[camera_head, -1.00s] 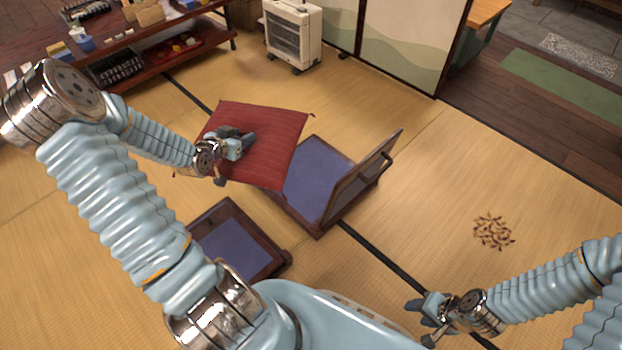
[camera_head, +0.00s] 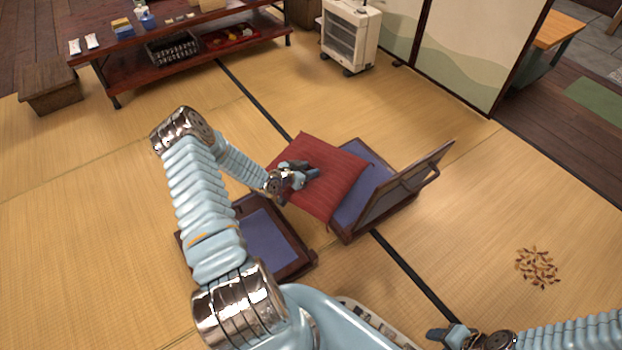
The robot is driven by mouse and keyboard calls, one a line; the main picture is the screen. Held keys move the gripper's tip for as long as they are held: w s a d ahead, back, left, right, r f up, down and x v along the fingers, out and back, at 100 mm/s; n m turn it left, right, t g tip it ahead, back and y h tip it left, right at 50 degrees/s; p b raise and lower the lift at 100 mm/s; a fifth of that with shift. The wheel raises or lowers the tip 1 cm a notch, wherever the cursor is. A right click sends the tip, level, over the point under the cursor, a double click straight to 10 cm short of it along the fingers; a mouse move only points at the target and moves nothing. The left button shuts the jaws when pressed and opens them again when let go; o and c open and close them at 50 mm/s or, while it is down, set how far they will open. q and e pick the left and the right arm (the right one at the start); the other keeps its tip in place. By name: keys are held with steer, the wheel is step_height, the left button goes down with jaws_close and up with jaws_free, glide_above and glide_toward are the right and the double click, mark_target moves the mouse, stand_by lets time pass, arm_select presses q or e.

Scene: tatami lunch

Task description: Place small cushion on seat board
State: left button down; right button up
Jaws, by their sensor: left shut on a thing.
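The small red cushion (camera_head: 334,177) is held by my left gripper (camera_head: 306,172), which is shut on it near its left part. The cushion overlaps the left part of a legless chair in the picture. The chair's seat board (camera_head: 362,188) has a blue-purple top, partly hidden behind the cushion. I cannot tell whether the cushion touches the board. The chair's dark backrest (camera_head: 405,185) leans up on the right side. My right gripper (camera_head: 445,335) is at the bottom edge; its fingers are only partly seen, and no object shows in it.
A second low seat or tray with a blue-purple top (camera_head: 262,240) lies left of the chair, below my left arm. A white heater (camera_head: 350,38) stands at the back. A dark low shelf table (camera_head: 130,72) is at back left. Tatami around the leaf pattern (camera_head: 537,267) is clear.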

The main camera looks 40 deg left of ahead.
arm_select(q)
steer(key=shift+w+a+f, duration=0.2)
steer(key=shift+w+f, duration=0.6)
steer(key=shift+f, duration=0.15)
step_height(320, 180, down, 3)
steer(key=shift+w+f+b, duration=0.1)
steer(key=shift+b, duration=0.6)
steer(key=shift+f, duration=0.1)
steer(key=c, duration=0.6)
jaws_free()
steer(key=shift+c, duration=0.2)
